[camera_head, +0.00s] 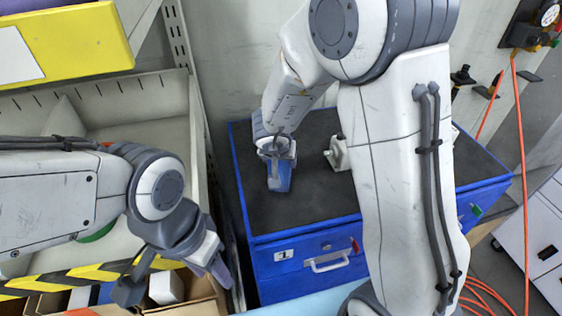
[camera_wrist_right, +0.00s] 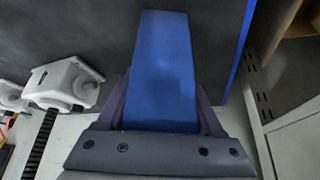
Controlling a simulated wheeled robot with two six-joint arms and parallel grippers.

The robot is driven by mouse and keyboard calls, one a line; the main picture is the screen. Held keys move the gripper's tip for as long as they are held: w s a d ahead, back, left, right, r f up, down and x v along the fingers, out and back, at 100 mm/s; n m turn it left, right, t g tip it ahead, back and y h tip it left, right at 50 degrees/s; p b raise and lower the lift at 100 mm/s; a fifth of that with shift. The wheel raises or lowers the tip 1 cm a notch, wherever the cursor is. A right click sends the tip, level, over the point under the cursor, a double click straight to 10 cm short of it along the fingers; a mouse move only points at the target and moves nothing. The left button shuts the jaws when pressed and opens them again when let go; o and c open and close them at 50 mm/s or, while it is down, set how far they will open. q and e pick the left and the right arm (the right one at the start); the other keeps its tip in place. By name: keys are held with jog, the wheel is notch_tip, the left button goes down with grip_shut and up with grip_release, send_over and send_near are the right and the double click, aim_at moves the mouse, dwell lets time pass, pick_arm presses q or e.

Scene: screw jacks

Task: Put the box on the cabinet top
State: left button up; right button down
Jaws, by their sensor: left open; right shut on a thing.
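The blue box (camera_head: 280,178) is in my right gripper (camera_head: 277,158), over the black top of the blue cabinet (camera_head: 300,205). In the right wrist view the blue box (camera_wrist_right: 163,72) sits between the two dark fingers of my right gripper (camera_wrist_right: 162,118), which are shut on it. The dark cabinet top (camera_wrist_right: 90,40) lies behind it. I cannot tell whether the box touches the top. My left gripper (camera_head: 172,272) is open and empty at the lower left, above the cardboard bins, left of the cabinet.
A white fixture (camera_head: 337,153) stands on the cabinet top, right of the box; it also shows in the right wrist view (camera_wrist_right: 68,82). Cardboard bins (camera_head: 190,290) with small boxes are at lower left. An orange hose (camera_head: 522,170) hangs at right. The cabinet top's front left is clear.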

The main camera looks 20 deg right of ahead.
grip_release()
jog(key=shift+r, duration=0.15)
jog(key=shift+p+v, duration=3.25)
jog(key=shift+v, duration=2.75)
jog(key=shift+w+d, duration=0.1)
